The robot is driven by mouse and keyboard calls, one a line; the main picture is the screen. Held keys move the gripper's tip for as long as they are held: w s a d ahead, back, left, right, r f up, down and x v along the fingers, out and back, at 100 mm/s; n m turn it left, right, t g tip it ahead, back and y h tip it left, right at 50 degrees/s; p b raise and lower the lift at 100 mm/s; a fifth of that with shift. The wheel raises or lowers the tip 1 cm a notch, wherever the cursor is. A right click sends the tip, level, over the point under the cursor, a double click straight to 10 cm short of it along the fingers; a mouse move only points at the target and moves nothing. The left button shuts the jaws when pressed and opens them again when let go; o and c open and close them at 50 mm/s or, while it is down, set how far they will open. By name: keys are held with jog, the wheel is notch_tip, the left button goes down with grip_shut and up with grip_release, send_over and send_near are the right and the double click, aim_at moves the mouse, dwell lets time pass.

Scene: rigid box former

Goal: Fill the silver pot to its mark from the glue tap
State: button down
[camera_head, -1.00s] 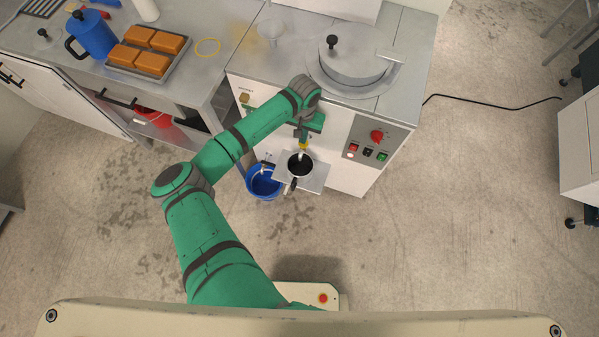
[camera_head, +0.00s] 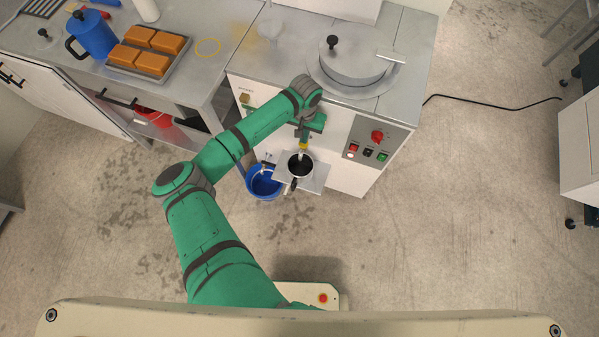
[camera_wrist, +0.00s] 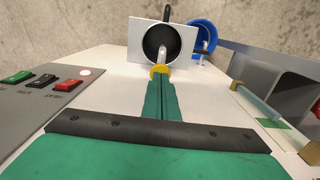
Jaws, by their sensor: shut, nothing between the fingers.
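The silver pot (camera_head: 300,164) stands on a small square metal shelf (camera_head: 317,177) at the front of the white machine. Its inside looks dark, and its dark handle points away from the machine. In the wrist view the pot (camera_wrist: 161,43) is seen below the glue tap, which has a yellow part (camera_wrist: 160,71) and a pale spout over the pot's mouth. My gripper (camera_wrist: 160,82) is shut and empty, its green fingertips at the yellow part; touching or just apart, I cannot tell. The mark and the glue level cannot be made out.
A blue bucket (camera_head: 263,182) is beside the shelf, to its left. A control panel (camera_head: 370,142) with a red knob and buttons is right of the tap. A lidded round tank (camera_head: 352,62) tops the machine. The bench at left holds a blue jug (camera_head: 93,36) and orange blocks.

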jog(key=shift+f, duration=0.15)
jog(key=shift+d+f, duration=0.15)
jog(key=shift+f, duration=0.15)
jog(key=shift+a+f, duration=0.25)
jog(key=shift+f, duration=0.3)
jog(key=shift+s, duration=0.1)
jog(key=shift+d, duration=0.15)
dwell(1.0)
dwell(0.4)
dwell(0.6)
